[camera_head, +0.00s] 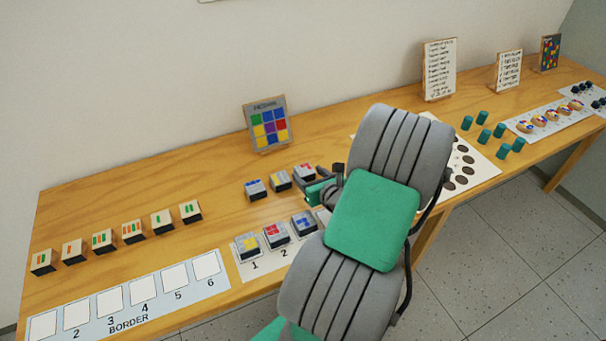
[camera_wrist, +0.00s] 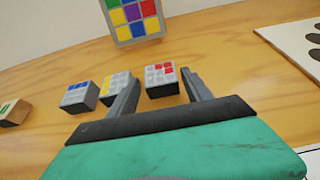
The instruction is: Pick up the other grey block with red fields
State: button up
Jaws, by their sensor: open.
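A grey block with red fields (camera_head: 304,171) stands at the right end of the back row of three grey blocks. In the wrist view this block (camera_wrist: 161,80) shows in the gap between the two fingers. My gripper (camera_wrist: 164,76) is open, with a finger to either side of the block; I cannot tell whether either touches it. In the head view my gripper (camera_head: 318,180) is at the block's right, partly hidden by my arm. A second grey block with red fields (camera_head: 276,235) sits on the numbered sheet (camera_head: 260,272), above the 2.
Blocks with blue fields (camera_wrist: 79,97) and yellow fields (camera_wrist: 116,87) stand left of the red one, the yellow close to my left finger. A colour pattern card (camera_head: 267,124) stands behind. A sheet with dark discs (camera_wrist: 298,42) lies at the right. Bare table lies behind the row.

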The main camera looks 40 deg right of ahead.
aim_at(306, 171)
jog(key=x, duration=0.3)
jog(key=shift+w+d+f, duration=0.1)
jog(key=shift+w+f, duration=0.1)
jog(key=shift+w, duration=0.1)
jog(key=shift+s, duration=0.1)
jog(key=c, duration=1.1)
jog(key=shift+c, duration=0.2)
jog(key=shift+r, duration=0.15)
